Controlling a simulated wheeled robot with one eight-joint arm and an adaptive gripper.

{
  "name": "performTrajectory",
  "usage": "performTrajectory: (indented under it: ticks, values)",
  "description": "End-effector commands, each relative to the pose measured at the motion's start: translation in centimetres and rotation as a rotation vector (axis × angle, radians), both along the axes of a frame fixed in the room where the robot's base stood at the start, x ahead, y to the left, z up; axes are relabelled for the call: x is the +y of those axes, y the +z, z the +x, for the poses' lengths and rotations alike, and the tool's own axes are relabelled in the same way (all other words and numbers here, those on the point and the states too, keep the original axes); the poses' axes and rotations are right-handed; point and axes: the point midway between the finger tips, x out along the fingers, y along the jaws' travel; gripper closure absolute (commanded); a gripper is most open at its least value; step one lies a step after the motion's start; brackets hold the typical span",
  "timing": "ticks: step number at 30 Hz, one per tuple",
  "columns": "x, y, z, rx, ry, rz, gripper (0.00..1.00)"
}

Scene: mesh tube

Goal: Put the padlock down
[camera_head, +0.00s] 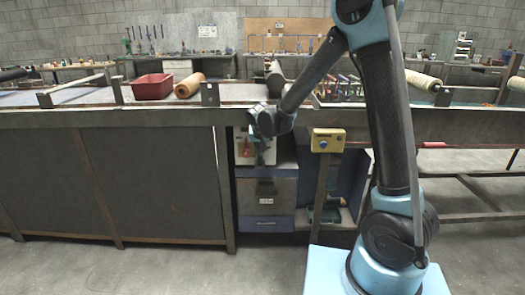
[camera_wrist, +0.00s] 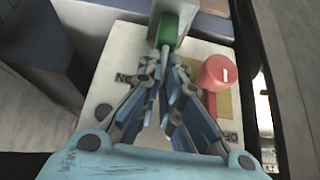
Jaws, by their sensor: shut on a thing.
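My gripper (camera_wrist: 168,64) is shut, its two fingers closing together at the tips in the wrist view. At the fingertips is a small green body (camera_wrist: 172,28), which I take to be the padlock; the fingers and a grey block hide part of it. Behind it is a pale switch box (camera_wrist: 120,60) with ON and OFF lettering and a red knob (camera_wrist: 215,74) to the right of my fingers. In the head view the arm reaches down to this box (camera_head: 268,150) under the bench; the padlock is too small to make out there.
The long bench (camera_head: 100,118) runs above and beside the box. A grey drawer cabinet (camera_head: 265,205) stands below it. A yellow button box (camera_head: 328,140) is to its right. A red bin (camera_head: 153,86) and a tan roll (camera_head: 189,85) are on the bench.

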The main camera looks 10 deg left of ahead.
Motion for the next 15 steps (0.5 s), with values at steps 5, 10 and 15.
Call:
performTrajectory:
  ticks: [5,10,15]
  values:
    - [0.06,-0.18,-0.02,0.0,0.001,-0.001,1.0]
    - [0.06,-0.13,-0.04,0.0,0.001,-0.001,0.74]
    - [0.07,-0.12,-0.05,0.0,0.001,0.0,0.74]
